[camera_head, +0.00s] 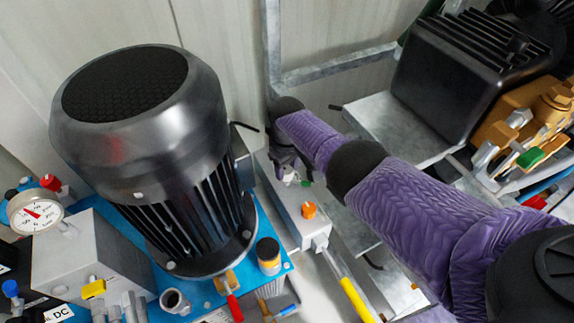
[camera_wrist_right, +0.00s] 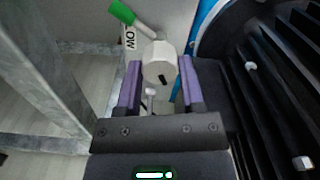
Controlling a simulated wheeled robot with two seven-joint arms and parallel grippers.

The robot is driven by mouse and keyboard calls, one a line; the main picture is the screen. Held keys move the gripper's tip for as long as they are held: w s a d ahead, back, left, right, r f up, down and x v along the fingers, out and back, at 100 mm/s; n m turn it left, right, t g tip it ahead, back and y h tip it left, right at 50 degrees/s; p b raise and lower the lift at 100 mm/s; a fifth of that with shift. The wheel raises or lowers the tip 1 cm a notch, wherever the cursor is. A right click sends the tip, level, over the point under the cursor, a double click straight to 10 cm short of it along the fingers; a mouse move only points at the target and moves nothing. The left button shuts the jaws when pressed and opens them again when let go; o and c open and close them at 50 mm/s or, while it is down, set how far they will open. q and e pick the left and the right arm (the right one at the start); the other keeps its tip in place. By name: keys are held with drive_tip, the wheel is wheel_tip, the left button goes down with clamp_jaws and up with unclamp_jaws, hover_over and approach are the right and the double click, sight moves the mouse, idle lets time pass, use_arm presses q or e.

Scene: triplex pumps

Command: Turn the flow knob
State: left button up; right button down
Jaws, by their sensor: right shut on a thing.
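The flow knob (camera_wrist_right: 159,62) is a pale, many-sided knob with a small dark mark. In the right wrist view it sits between the two purple fingers of my right gripper (camera_wrist_right: 161,68), which is shut on it. My left gripper is not in view.
A large black motor (camera_head: 150,150) stands close to the left of my right gripper. An orange knob (camera_head: 309,210) and a yellow-handled lever (camera_head: 356,298) are nearer on the block. A green handle (camera_wrist_right: 121,12) is by the label. A metal frame rail (camera_head: 335,66) runs behind.

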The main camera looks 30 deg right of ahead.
drive_tip(key=m, duration=0.3)
drive_tip(key=shift+m, duration=0.5)
idle(0.4)
drive_tip(key=shift+c, duration=1.8)
unclamp_jaws()
drive_tip(key=shift+o, duration=0.7)
